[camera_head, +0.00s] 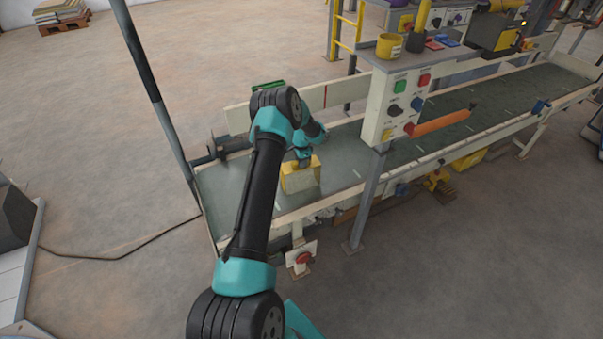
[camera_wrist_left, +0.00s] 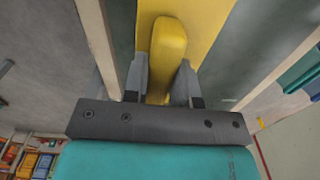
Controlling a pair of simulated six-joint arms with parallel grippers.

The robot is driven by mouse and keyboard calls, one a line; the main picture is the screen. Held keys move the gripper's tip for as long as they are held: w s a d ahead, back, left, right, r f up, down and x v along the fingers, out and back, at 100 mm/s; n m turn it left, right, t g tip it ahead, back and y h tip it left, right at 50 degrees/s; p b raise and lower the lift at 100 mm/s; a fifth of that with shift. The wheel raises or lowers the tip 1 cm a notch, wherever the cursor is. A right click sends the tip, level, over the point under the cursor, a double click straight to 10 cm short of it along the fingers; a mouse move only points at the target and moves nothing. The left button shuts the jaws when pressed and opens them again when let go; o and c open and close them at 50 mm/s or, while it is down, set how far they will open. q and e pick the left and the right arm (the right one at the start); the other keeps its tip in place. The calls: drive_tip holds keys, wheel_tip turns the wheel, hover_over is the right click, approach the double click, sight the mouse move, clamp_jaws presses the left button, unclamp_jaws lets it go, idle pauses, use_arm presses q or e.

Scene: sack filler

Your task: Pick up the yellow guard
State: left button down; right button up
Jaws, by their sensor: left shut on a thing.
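The yellow guard (camera_head: 300,178) is a box-like yellow piece over the near left part of the conveyor belt in the head view. My left gripper (camera_head: 304,160) comes down on it from above. In the left wrist view the guard (camera_wrist_left: 205,20) fills the top middle, and its raised rounded handle stands between the two grey fingers of my left gripper (camera_wrist_left: 160,85). The fingers are shut on that handle. I cannot tell whether the guard's underside touches the belt. My right gripper is in neither view.
The conveyor (camera_head: 350,158) has pale side rails and runs to the upper right. A control panel (camera_head: 402,100) with buttons stands on a post beside it, with an orange bar (camera_head: 440,122) to its right. A dark pole (camera_head: 150,85) rises at the conveyor's left end.

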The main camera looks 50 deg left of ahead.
use_arm(q)
drive_tip(key=shift+r, duration=0.1)
idle(0.3)
drive_tip(key=shift+r, duration=0.65)
wheel_tip(320, 180, up, 2)
drive_tip(key=shift+r, duration=0.15)
drive_tip(key=s+d+r, duration=0.1)
drive_tip(key=s+d, duration=0.9)
drive_tip(key=d, duration=0.2)
drive_tip(key=shift+s, duration=0.3)
drive_tip(key=shift+r, duration=0.1)
